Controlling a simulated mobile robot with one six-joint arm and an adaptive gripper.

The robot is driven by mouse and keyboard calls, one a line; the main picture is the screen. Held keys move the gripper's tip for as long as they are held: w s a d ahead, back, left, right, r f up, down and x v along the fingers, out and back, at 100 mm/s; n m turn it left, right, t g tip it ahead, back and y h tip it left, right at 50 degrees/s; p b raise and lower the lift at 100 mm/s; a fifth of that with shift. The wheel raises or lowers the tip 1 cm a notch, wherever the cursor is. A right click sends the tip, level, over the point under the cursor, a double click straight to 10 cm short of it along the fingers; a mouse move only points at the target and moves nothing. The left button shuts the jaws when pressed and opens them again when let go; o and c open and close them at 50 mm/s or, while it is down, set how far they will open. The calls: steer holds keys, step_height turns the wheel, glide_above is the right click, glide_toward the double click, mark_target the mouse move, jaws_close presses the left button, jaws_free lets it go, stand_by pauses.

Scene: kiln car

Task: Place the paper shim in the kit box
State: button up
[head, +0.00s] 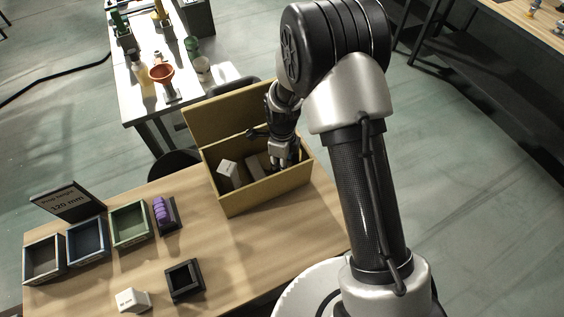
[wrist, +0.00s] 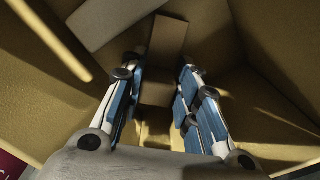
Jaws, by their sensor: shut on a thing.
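The kit box (head: 262,196) is an open tan box with a raised lid, at the back right of the wooden table. My gripper (head: 283,163) points down inside its right part. In the wrist view, my gripper (wrist: 160,82) is shut on a brown piece (wrist: 168,38), which I take to be the paper shim, held between the blue-padded fingers inside the tan walls. I cannot tell whether the piece touches the floor of the box. In the head view the fingers hide it.
In the kit box lie a white block (head: 228,172) and a grey block (head: 255,167). On the table are several small trays (head: 130,223), a purple item (head: 161,210) on a dark stand, a black open box (head: 184,280), a white block (head: 132,299) and a sign (head: 68,201).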

steer(key=shift+f+b, duration=0.3)
steer(key=shift+f, duration=0.15)
steer(key=o, duration=1)
step_height(320, 180, up, 12)
steer(key=shift+r, duration=0.15)
